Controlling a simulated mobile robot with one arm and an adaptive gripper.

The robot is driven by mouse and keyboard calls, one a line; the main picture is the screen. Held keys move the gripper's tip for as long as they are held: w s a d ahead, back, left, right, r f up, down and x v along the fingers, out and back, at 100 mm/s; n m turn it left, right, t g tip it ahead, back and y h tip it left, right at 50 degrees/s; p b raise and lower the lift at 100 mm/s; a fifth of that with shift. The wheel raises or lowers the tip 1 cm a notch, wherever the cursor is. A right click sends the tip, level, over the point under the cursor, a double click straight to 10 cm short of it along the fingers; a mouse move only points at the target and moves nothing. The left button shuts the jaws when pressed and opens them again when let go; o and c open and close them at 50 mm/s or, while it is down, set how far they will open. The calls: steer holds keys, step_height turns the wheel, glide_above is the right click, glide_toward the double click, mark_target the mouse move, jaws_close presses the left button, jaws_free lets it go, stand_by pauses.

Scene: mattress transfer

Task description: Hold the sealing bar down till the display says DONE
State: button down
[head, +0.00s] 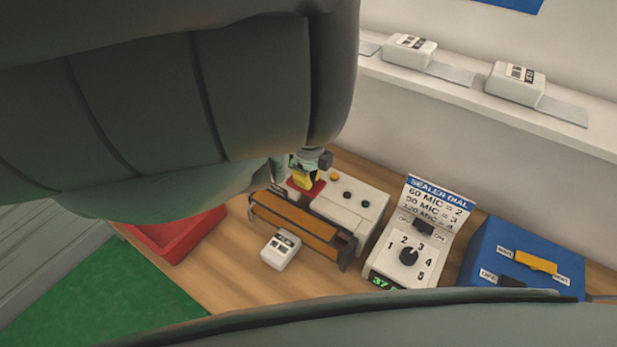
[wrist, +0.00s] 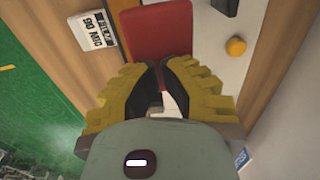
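The sealer (head: 350,207) is a white box on the wooden bench with an orange-brown sealing bar (head: 300,229) along its front. A red pad (head: 318,188) at its back left also shows in the wrist view (wrist: 160,30). My gripper (head: 301,180), with yellow and black fingers, is right at the red pad. Its fingers are close together in the wrist view (wrist: 160,70), with nothing seen held between them. I cannot tell whether they press on the pad. The green display (head: 385,283) reads something like "37", partly cut off by my body. The word DONE is not visible.
A white labelled pack (head: 281,249) lies in front of the sealer. A dial panel (head: 408,256) and a blue box with switches (head: 500,240) stand to the right. A red tray (head: 175,238) is left. A wall shelf (head: 460,92) holds more packs. My arm covers the upper left.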

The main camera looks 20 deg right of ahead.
mark_target(306, 199)
steer(key=shift+f, duration=0.25)
step_height(306, 199, down, 4)
steer(key=b, duration=0.4)
steer(key=shift+r, duration=0.3)
stand_by(4.3)
